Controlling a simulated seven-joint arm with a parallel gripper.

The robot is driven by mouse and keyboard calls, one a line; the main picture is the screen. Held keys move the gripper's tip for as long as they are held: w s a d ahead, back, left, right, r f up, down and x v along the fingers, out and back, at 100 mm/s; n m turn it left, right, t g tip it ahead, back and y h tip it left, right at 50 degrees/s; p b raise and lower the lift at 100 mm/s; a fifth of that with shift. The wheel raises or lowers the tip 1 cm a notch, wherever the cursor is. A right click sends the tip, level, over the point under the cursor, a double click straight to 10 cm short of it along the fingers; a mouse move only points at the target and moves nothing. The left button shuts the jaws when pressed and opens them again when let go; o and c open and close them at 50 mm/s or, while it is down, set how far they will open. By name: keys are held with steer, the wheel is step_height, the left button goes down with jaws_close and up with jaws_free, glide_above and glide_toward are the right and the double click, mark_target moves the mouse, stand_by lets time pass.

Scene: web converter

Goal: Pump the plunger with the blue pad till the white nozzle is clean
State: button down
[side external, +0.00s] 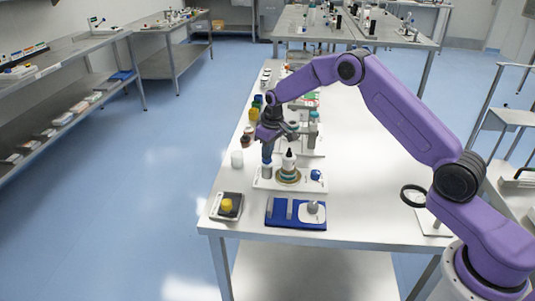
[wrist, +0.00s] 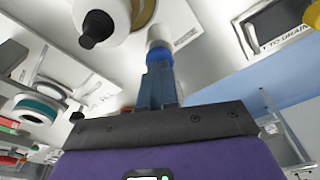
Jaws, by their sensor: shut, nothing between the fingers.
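My gripper (side external: 267,155) is shut and empty, pointing down over the left part of a white tray in the side view. In the wrist view its fingers (wrist: 158,72) end at a blue pad (wrist: 159,55) on top of a short white plunger (wrist: 159,37). They look in line with the pad; I cannot tell whether they touch it. A white bottle with a black tip (side external: 289,160) stands upright on a round tan base beside the gripper. It also shows in the wrist view (wrist: 105,17). I cannot make out which part is the white nozzle.
The white tray (side external: 262,184) also carries a blue knob (side external: 316,175) at its right. In front are a blue tray (side external: 296,223) and a dark box with a yellow button (side external: 227,205). Several bottles and jars stand behind. The table's right side is mostly clear.

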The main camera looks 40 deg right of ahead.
steer(key=shift+r, duration=1.7)
steer(key=shift+r, duration=3)
